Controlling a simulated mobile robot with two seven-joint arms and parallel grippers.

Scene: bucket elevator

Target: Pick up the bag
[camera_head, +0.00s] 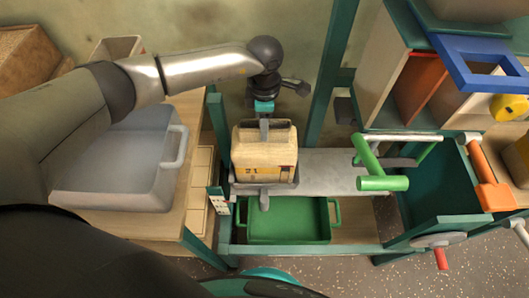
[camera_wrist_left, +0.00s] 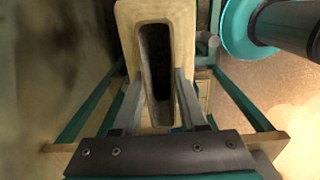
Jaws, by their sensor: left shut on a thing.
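The bag (camera_head: 264,158) is a tan block-like bag with a printed label on its front. It is upright in the middle of the head view, at the metal shelf of the teal frame. I cannot tell whether its base touches the metal beneath. My left gripper (camera_head: 264,125) reaches down from above and is shut on the bag's upper part. In the left wrist view the bag (camera_wrist_left: 127,18) shows its dark open slot, and the two fingers of the left gripper (camera_wrist_left: 158,92) press on its opposite sides. My right gripper is out of view.
A green tray (camera_head: 290,240) sits below the shelf. A grey bin (camera_head: 165,200) stands on the wooden table at left. A green handle (camera_head: 381,183), a teal hopper (camera_head: 440,195) and an orange handle (camera_head: 492,190) stand at right. A blue frame (camera_head: 480,75) is at upper right.

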